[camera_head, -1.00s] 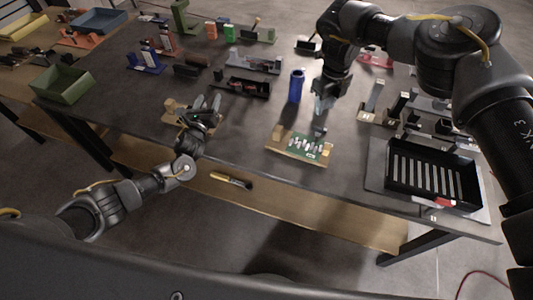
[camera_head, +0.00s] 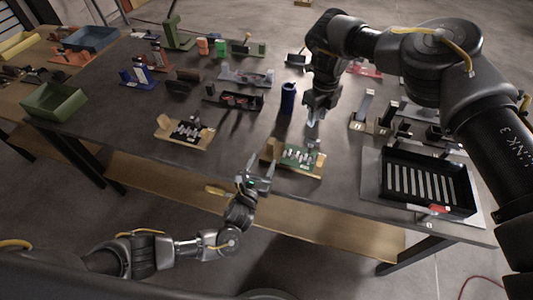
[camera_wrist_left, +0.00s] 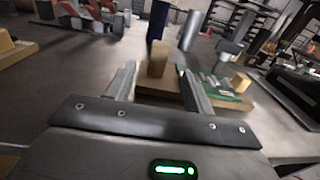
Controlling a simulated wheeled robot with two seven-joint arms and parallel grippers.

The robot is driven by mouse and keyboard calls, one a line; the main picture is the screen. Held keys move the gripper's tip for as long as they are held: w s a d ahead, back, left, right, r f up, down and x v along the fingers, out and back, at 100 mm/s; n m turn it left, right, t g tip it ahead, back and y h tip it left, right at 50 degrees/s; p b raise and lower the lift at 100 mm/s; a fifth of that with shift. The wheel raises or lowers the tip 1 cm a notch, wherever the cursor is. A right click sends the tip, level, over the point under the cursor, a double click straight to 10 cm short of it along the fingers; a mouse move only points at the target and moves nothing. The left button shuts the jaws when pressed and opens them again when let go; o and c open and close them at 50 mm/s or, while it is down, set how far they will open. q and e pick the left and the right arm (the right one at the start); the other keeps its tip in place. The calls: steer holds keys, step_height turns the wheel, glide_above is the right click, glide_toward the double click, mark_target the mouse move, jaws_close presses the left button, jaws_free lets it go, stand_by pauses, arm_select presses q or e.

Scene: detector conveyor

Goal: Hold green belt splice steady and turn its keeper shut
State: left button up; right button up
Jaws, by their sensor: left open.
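The green belt splice (camera_head: 300,157) appears to be the green piece with several pale bars on a tan base (camera_head: 305,171), near the table's front edge. A tan block stands at the base's left end, and a small grey upright (camera_head: 311,144) by its right end may be the keeper. My left gripper (camera_head: 258,178) is open and empty, just left of and in front of the base. In the left wrist view the splice (camera_wrist_left: 222,92) shows beyond the right finger, and the block (camera_wrist_left: 158,60) between the fingers. My right gripper (camera_head: 316,112) points down behind the splice; its jaw gap is unclear.
A blue cylinder (camera_head: 288,97) stands behind the splice, close to my right gripper. A similar tan base with dark and pale parts (camera_head: 185,133) lies to the left. A black slotted tray (camera_head: 426,183) is at the right. Table between the tan bases is clear.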

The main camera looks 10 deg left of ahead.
arm_select(q)
steer(key=x, duration=0.9)
steer(key=shift+w+d, duration=0.1)
steer(key=shift+w, duration=0.2)
steer(key=shift+c, duration=0.3)
jaws_close()
arm_select(e)
steer(key=shift+f, duration=0.1)
steer(key=shift+c, duration=0.5)
steer(key=m+t+y, duration=0.3)
steer(key=m+y, duration=1)
steer(key=m, duration=1.6)
glide_toward(314, 140)
steer(key=x, duration=0.9)
steer(key=shift+w, duration=0.1)
